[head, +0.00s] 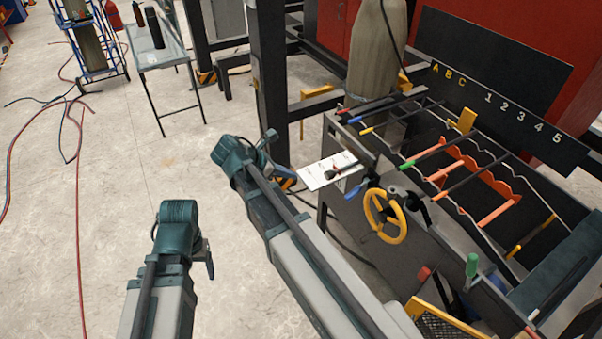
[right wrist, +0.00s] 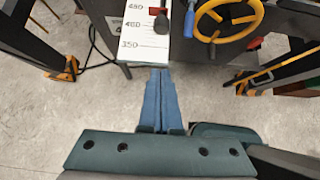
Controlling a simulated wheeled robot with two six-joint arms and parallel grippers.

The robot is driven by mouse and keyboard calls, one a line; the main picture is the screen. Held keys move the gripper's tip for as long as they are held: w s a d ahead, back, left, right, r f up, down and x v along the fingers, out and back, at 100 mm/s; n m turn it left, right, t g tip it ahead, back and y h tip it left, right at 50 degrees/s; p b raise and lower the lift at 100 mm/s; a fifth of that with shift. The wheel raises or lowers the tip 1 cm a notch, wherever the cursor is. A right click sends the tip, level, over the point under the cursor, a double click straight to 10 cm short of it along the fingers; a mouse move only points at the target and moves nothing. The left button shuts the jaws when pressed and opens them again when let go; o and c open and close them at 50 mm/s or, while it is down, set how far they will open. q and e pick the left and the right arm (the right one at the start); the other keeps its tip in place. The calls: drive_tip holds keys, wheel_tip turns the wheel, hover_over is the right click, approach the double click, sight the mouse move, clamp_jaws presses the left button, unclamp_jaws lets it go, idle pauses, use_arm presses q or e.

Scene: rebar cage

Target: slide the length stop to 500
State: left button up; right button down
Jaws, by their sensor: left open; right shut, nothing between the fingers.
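The length stop is a black knob (head: 332,174) with a red pointer on a white scale plate (head: 316,181) at the bench's left end. In the right wrist view, the knob (right wrist: 161,24) sits near the top, with the red pointer (right wrist: 157,10) beside the mark that reads like 450. Lower marks read like 400 and 350; the scale's upper part is cut off. My right gripper (right wrist: 160,72) is shut and empty, its tips just short of the scale's near end in that view. My left gripper (head: 209,262) is open and empty, away from the bench over the floor.
A yellow handwheel (head: 385,216) and a blue-handled lever (head: 357,190) stand close beside the scale. Orange rod supports (head: 490,190) and rods lie behind them. A dark post (head: 268,80) rises behind my right gripper.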

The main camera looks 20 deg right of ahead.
sight(342, 168)
drive_tip(key=b+x, duration=0.6)
drive_tip(key=x, duration=0.3)
drive_tip(key=shift+d+f+b, duration=0.1)
drive_tip(key=shift+f+b, duration=0.2)
drive_tip(key=shift+f, duration=0.2)
drive_tip(key=d, duration=0.3)
drive_tip(key=shift+d+r+p, duration=0.1)
drive_tip(key=shift+r+p, duration=0.2)
drive_tip(key=shift+w+d, duration=0.1)
drive_tip(key=shift+d, duration=0.35)
drive_tip(key=d, duration=0.7)
drive_tip(key=shift+w, duration=0.3)
drive_tip(key=shift+d+r, duration=0.1)
drive_tip(key=shift+d, duration=0.4)
